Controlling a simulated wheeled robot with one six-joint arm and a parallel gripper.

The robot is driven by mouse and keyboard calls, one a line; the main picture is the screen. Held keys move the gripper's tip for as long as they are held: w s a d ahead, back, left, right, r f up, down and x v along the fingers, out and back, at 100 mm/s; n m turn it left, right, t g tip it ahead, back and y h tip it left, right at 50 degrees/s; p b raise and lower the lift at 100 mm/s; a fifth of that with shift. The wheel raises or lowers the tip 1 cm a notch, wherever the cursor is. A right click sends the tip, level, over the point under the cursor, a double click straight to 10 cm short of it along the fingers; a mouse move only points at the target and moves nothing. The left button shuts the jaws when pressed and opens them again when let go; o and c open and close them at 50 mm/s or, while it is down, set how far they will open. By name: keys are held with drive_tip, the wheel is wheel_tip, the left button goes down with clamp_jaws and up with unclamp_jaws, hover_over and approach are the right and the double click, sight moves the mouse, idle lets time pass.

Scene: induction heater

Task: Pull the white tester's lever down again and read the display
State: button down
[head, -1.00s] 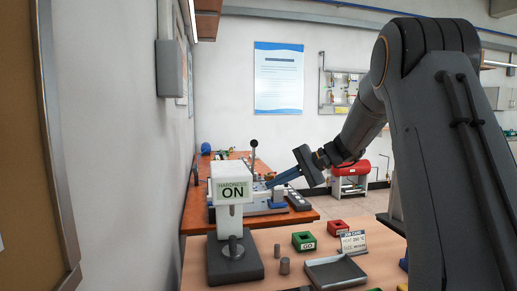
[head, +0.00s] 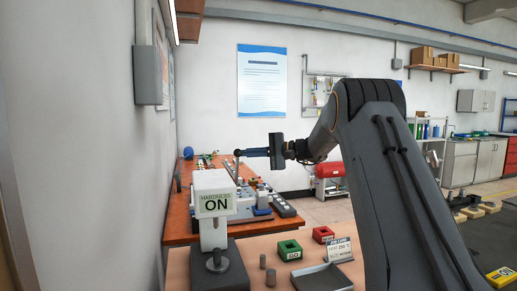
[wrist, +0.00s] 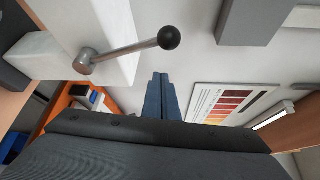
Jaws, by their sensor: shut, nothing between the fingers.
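The white tester (head: 221,183) stands on a dark base at the left of the near bench in the head view. Its display (head: 216,203) reads "HARDNESS ON". Its lever (head: 237,168) stands upright, with a dark ball on top. In the wrist view the lever (wrist: 125,52) is a grey rod with a black ball, pivoted on the tester's white side (wrist: 95,25). My gripper (head: 243,153) is level at about the ball's height in the head view. In the wrist view my gripper's blue fingers (wrist: 161,80) are shut and empty, with a visible gap to the ball.
Green (head: 289,250) and red (head: 323,234) bins, a job card (head: 339,250), a grey tray (head: 322,278) and small cylinders (head: 271,277) sit right of the tester. An orange-brown bench (head: 180,228) with equipment lies behind. A wall stands close on the left.

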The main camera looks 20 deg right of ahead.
drive_tip(key=s, duration=0.2)
drive_tip(key=s+p, duration=0.1)
drive_tip(key=s, duration=0.1)
drive_tip(key=shift+a+r+p, duration=0.2)
drive_tip(key=shift+r+p, duration=0.1)
drive_tip(key=shift+r, duration=0.1)
